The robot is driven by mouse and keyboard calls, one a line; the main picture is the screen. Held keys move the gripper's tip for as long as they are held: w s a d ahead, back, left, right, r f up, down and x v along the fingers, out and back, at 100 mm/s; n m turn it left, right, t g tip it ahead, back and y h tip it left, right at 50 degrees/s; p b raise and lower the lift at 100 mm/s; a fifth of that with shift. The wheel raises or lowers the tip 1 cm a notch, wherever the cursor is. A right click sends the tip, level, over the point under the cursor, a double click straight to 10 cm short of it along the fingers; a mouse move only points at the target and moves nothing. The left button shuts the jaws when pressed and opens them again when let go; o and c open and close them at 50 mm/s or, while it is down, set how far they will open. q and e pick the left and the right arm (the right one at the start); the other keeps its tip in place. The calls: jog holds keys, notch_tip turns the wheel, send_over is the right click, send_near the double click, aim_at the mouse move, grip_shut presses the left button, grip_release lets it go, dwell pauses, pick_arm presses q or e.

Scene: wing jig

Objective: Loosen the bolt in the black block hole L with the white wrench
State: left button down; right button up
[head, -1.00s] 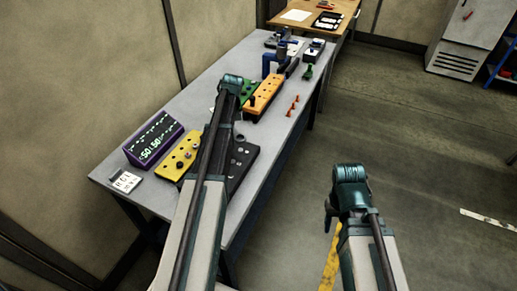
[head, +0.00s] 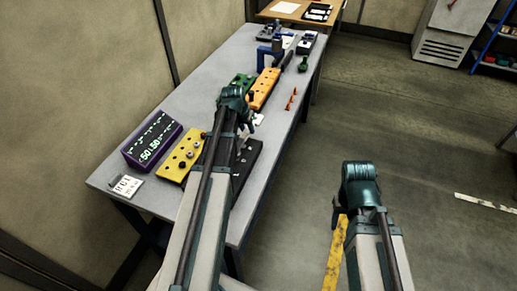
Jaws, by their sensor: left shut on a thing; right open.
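The black block (head: 248,165) lies on the near part of the grey table, mostly hidden behind my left arm. Its hole L and the bolt cannot be made out. My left gripper (head: 252,127) is above the far end of the black block, partly hidden by its own wrist. It is shut on a small whitish thing, which looks like the white wrench; its outline is too small to read. My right gripper (head: 336,216) is open and empty, off the table's right side above the floor.
A yellow block (head: 180,158) with knobs lies left of the black block. A purple display box (head: 151,141) stands at the left edge. An orange block (head: 264,87) and a green block (head: 242,80) lie farther back. Orange bolts (head: 291,99) lie near the right edge.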

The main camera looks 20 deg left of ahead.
pick_arm(q)
jog(key=s+d+m+g+h, duration=0.1)
jog(key=s+d+m+h, duration=0.2)
jog(key=s+d+m, duration=0.3)
jog(key=d+m, duration=0.2)
jog(key=m, duration=0.1)
jog(key=shift+s+f+m+h+b, duration=0.3)
jog(key=shift+s+f+m+b, duration=0.05)
jog(key=shift+f+m+b, duration=0.05)
jog(key=shift+f, duration=0.1)
notch_tip(320, 180, down, 4)
jog(key=b, duration=0.4)
jog(key=shift+a+f, duration=0.1)
jog(key=shift+f, duration=0.05)
jog(key=shift+b, duration=0.3)
jog(key=shift+f+b, duration=0.7)
jog(key=shift+f, duration=0.05)
jog(key=shift+w+a+n+y, duration=0.4)
jog(key=shift+w+a+n, duration=0.35)
jog(key=shift+a+n, duration=0.35)
